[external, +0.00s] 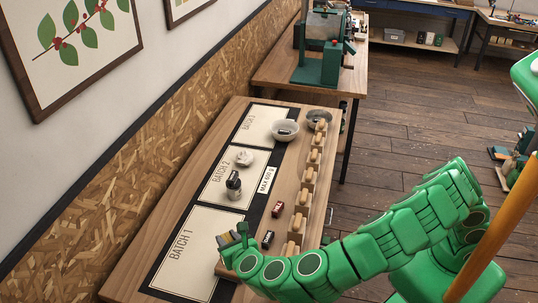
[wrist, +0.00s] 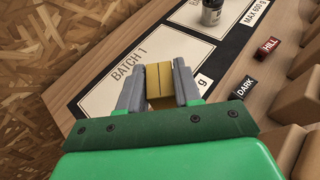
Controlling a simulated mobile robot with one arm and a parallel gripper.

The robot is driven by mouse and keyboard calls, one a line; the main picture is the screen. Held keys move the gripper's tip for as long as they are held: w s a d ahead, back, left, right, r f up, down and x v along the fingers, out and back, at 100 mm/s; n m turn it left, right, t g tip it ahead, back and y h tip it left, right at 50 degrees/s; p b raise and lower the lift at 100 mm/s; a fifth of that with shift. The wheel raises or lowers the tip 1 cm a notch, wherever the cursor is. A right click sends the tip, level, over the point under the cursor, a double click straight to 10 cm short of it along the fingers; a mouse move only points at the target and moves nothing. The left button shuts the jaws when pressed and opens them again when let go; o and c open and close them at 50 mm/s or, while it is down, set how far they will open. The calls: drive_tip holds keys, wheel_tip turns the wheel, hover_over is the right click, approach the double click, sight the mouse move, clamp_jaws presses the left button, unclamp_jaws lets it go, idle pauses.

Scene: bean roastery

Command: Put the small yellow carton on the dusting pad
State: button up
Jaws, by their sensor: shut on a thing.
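My gripper (wrist: 160,84) is shut on the small yellow carton (wrist: 159,78). In the wrist view the carton sits between the two grey fingers, and its lower part is hidden by the gripper. I cannot tell for sure which thing is the dusting pad. A small round white item (external: 244,158) lies on the BATCH 2 panel (external: 217,185).
A dark-capped bottle (external: 233,187) stands on BATCH 2. A pale bowl (external: 285,132) and a grey bowl (external: 320,115) are at the far end. The red HILL block (external: 278,209), black DARK block (external: 267,239) and several wooden pieces (external: 304,201) line the right side.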

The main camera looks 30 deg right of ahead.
drive_tip(key=shift+s+f, duration=0.15)
drive_tip(key=shift+f, duration=3.85)
drive_tip(key=shift+f, duration=0.1)
drive_tip(key=o, duration=1)
drive_tip(key=shift+s+a+r, duration=0.1)
drive_tip(key=shift+s+r, duration=0.05)
drive_tip(key=shift+r, duration=0.05)
drive_tip(key=v, duration=1.1)
drive_tip(key=shift+s+r, duration=0.2)
drive_tip(key=shift+s, duration=0.1)
drive_tip(key=shift+o, duration=0.2)
